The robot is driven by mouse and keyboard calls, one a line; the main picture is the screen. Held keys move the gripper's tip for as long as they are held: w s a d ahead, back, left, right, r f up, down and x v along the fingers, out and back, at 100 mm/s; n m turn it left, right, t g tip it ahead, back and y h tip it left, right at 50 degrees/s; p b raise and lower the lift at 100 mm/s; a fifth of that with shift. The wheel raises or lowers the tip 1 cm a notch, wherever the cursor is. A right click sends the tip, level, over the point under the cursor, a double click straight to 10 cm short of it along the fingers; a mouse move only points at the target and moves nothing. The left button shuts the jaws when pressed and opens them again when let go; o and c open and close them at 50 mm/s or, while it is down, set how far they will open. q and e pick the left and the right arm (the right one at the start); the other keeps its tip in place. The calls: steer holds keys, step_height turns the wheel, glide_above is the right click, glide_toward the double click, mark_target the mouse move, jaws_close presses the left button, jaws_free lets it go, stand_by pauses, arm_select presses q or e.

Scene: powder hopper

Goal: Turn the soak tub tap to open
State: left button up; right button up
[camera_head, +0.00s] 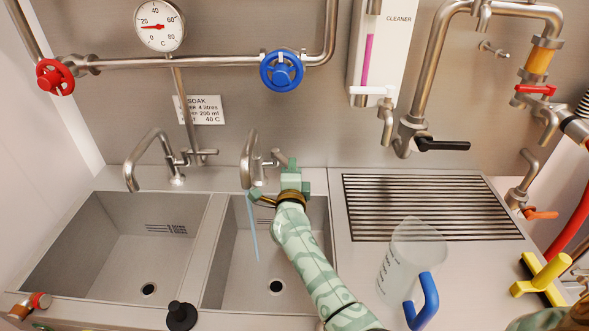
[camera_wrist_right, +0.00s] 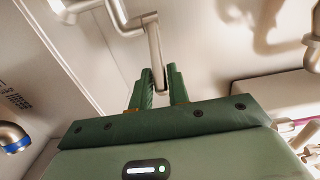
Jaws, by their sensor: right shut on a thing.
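Two steel tubs stand side by side, the left tub (camera_head: 60,265) and the right tub (camera_head: 215,260). A SOAK sign (camera_head: 208,110) hangs on the wall behind them. The left tap (camera_head: 150,145) stands over the left tub. The right tap (camera_head: 248,158) arches over the right tub, and a thin light-blue stream (camera_head: 252,225) falls from its spout. My right gripper (camera_head: 290,166) is at the right tap, shut on its lever handle; the lever (camera_wrist_right: 156,55) shows between the fingers (camera_wrist_right: 163,92) in the wrist view. My left gripper is not in view.
A pipe with a red wheel (camera_head: 55,77), a blue wheel (camera_head: 282,70) and a gauge (camera_head: 159,25) runs above. A clear jug with blue handle (camera_head: 424,300) stands right of my arm, before the drain rack (camera_head: 430,205). A black plug (camera_head: 181,315) sits on the front edge.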

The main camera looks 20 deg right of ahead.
steer(key=shift+a+f, duration=0.1)
steer(key=shift+a, duration=0.05)
steer(key=shift+a, duration=1)
steer(key=shift+w+a, duration=0.2)
steer(key=shift+a, duration=0.85)
